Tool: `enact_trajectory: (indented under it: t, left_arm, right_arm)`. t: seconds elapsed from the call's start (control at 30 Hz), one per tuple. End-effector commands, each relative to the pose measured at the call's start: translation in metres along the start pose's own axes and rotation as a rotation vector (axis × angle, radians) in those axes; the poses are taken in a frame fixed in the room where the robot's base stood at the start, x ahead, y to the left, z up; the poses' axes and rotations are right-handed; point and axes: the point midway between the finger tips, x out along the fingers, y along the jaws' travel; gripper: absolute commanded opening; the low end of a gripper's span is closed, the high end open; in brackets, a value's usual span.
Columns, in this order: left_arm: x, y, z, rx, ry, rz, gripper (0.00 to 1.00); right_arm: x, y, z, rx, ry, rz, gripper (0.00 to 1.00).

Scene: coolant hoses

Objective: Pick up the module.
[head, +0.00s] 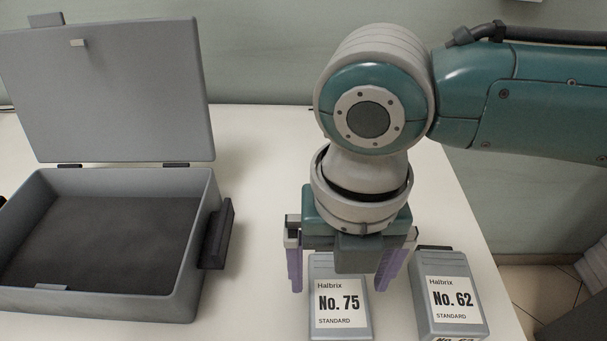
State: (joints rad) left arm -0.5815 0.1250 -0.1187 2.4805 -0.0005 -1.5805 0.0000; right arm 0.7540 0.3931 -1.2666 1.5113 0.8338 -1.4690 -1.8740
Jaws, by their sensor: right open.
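Two grey modules with white labels stand on the table. One is the module labelled "Halbrix No. 75 STANDARD" (341,301). The other, to its right, is the module labelled "Halbrix No. 62 STANDARD" (451,296). My right gripper (337,282) points down over the No. 75 module. Its purple fingers are spread, one to the left and one to the right of that module's upper part. The right finger is in the gap between the two modules. I cannot tell whether the fingers touch the module. The gripper's body hides the far part of its top. My left gripper is not in view.
An open grey case (190,262) with an empty dark interior stands at the left, its lid (110,95) raised at the back. A dark handle (218,233) sticks out from its right side. The white table (255,190) is clear between case and modules. Its right edge lies beyond No. 62.

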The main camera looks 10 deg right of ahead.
Motion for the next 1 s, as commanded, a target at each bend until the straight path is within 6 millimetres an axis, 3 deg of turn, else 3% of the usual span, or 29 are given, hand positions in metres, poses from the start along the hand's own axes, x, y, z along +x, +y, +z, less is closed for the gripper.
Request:
enact_trajectory:
  t: [0.2,0.5,1.0]
  left_arm:
    - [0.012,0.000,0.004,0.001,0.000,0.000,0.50]
    - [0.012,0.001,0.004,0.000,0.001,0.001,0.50]
    - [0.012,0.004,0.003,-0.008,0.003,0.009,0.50]
  right_arm:
    - [0.037,0.000,0.000,0.001,0.002,-0.002,1.00]
    - [0.042,0.000,0.000,0.000,0.001,-0.001,1.00]
    - [0.041,0.000,0.000,0.000,0.000,-0.001,0.45]
